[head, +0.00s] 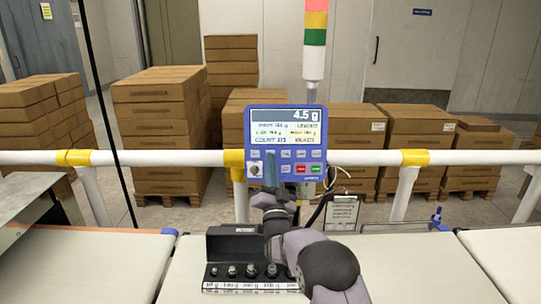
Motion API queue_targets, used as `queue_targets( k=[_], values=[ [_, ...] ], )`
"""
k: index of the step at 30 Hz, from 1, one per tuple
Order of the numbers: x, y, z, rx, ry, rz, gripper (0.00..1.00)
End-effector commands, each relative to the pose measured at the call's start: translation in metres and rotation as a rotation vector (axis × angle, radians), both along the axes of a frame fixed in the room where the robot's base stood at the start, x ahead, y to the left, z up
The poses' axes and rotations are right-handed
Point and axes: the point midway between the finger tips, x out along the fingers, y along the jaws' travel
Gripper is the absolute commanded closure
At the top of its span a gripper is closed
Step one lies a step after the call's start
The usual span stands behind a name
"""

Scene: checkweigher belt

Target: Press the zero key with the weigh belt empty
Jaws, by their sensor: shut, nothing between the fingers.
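The blue indicator panel (286,143) stands on a post behind the belts, and its display (286,127) reads 4.5 g. The key labels are too small to read, so I cannot tell which is the zero key. My gripper (270,164) is shut, with its fingertips in front of the lower left keys, hiding part of them. I cannot tell whether it touches the panel. The middle weigh belt (420,268) is bare on its right part.
A black case with several small metal weights (236,244) is at the middle belt's front left; whether it rests on the belt is unclear. A white rail (370,158) with yellow joints runs behind. Side belts lie left (75,265) and right (512,250). Stacked cartons (160,125) stand beyond.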

Motion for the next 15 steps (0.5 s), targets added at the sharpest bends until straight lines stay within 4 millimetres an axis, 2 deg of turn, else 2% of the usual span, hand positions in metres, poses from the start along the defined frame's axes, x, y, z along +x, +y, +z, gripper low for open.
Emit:
queue_targets(
  k=[6,15],
  values=[
    [0.022,-0.001,-0.010,0.001,-0.002,-0.001,1.00],
    [0.034,-0.001,-0.011,0.000,0.001,-0.001,1.00]
  ],
)
